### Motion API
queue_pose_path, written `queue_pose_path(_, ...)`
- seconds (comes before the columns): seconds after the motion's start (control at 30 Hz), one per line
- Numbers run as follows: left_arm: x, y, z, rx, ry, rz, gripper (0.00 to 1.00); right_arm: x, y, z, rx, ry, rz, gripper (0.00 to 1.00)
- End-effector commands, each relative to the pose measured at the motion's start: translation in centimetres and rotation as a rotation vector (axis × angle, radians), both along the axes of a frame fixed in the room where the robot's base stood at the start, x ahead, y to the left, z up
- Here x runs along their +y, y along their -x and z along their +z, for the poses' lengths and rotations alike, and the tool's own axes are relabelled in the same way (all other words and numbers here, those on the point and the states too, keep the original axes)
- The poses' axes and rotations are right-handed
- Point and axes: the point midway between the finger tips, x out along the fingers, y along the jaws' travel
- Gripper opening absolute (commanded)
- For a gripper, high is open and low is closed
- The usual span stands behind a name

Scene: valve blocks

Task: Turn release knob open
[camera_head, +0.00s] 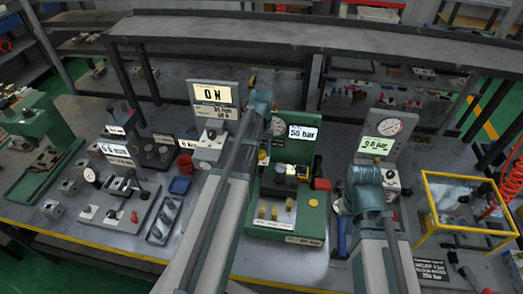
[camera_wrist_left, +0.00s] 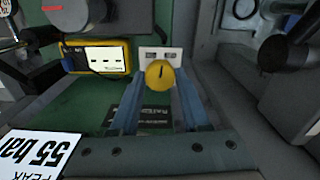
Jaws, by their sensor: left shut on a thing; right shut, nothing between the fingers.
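A round yellow knob (camera_wrist_left: 159,73) with a dark slot line sits against a small white plate (camera_wrist_left: 174,54) in the left wrist view. The two blue fingers of my left gripper (camera_wrist_left: 160,88) reach up to it and are shut on it. In the head view my left gripper (camera_head: 264,128) is over the green test stand (camera_head: 297,213), its fingers mostly hidden by the arm. The stand's display (camera_head: 302,132) reads 55 bar. My right gripper (camera_head: 362,195) is shut and empty, right of the stand; its fingertips are not clearly visible.
A gauge station (camera_head: 383,140) reading 0.0 bar stands behind my right gripper. A yellow-framed box (camera_head: 465,205) is at the right.

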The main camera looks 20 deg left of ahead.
Motion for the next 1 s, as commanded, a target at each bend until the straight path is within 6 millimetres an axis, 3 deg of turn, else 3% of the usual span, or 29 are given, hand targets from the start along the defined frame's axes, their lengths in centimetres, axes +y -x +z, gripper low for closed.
queue_pose_path(0.5, -0.05, 0.12, -0.06, 0.002, 0.001, -0.394, 0.0, 0.0, 0.0, -0.06, 0.0, 0.0, 0.0, 0.0)
queue_pose_path(1.0, -0.06, 0.15, -0.06, 0.003, 0.002, -0.519, 0.0, 0.0, 0.0, -0.06, 0.0, 0.0, 0.0, 0.0)
